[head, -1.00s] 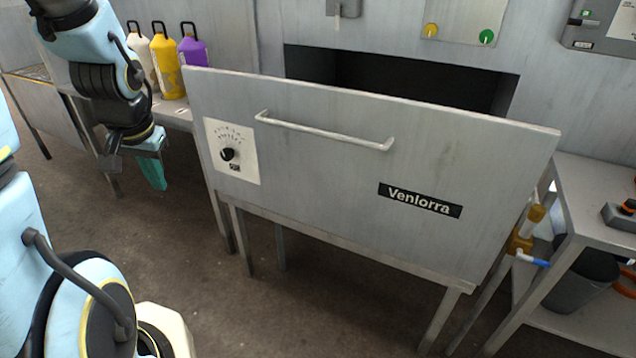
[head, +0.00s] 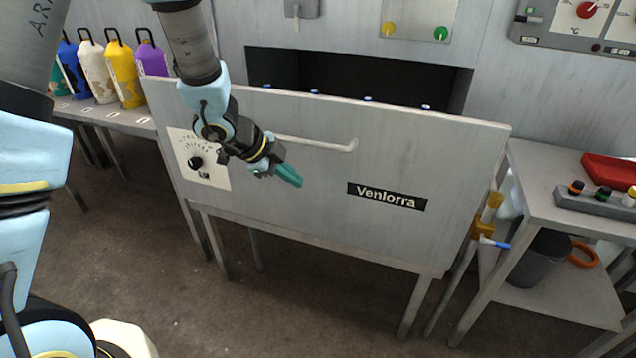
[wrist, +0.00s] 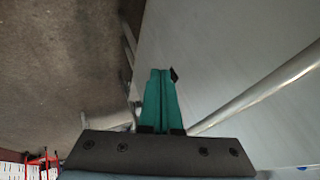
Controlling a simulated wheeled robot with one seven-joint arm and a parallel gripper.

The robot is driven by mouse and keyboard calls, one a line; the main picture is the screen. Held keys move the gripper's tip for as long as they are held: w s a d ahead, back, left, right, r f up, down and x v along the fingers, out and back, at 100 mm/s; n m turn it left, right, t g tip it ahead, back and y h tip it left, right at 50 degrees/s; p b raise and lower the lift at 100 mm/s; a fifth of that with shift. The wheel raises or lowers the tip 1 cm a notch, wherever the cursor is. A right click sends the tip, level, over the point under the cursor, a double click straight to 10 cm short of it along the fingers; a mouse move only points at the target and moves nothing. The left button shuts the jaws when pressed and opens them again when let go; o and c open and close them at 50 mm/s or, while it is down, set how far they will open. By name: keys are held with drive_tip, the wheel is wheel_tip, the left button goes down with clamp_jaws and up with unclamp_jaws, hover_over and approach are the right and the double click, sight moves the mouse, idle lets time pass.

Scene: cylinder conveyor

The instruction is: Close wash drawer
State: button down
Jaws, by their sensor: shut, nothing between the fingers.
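The wash drawer (head: 310,215) is a large grey metal front labelled Venlorra, standing out from the dark opening (head: 355,85) in the wall unit. Its bar handle (head: 340,146) runs across the upper front, and its left part is hidden behind my arm. My gripper (head: 289,175) is in front of the drawer face, just below the handle, with its teal fingers together and empty. In the wrist view the fingers (wrist: 159,100) point along the grey drawer front (wrist: 225,50), with the handle bar (wrist: 265,85) to their right. I cannot tell whether they touch the front.
Several coloured bottles (head: 122,75) stand on a side table at the left. A metal table (head: 540,190) with a red tray (head: 612,170) stands close on the right, above a dark bin (head: 540,255). The floor before the drawer is clear.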

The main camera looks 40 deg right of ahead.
drive_tip(key=p, duration=0.2)
approach(333, 195)
drive_tip(key=f, duration=0.1)
drive_tip(key=d+f, duration=0.1)
drive_tip(key=s+f, duration=0.1)
drive_tip(key=shift+d+f, duration=0.2)
drive_tip(key=shift+w+d+f+p, duration=0.15)
drive_tip(key=shift+w+d+p, duration=0.2)
drive_tip(key=shift+d, duration=0.35)
drive_tip(key=shift+w, duration=0.1)
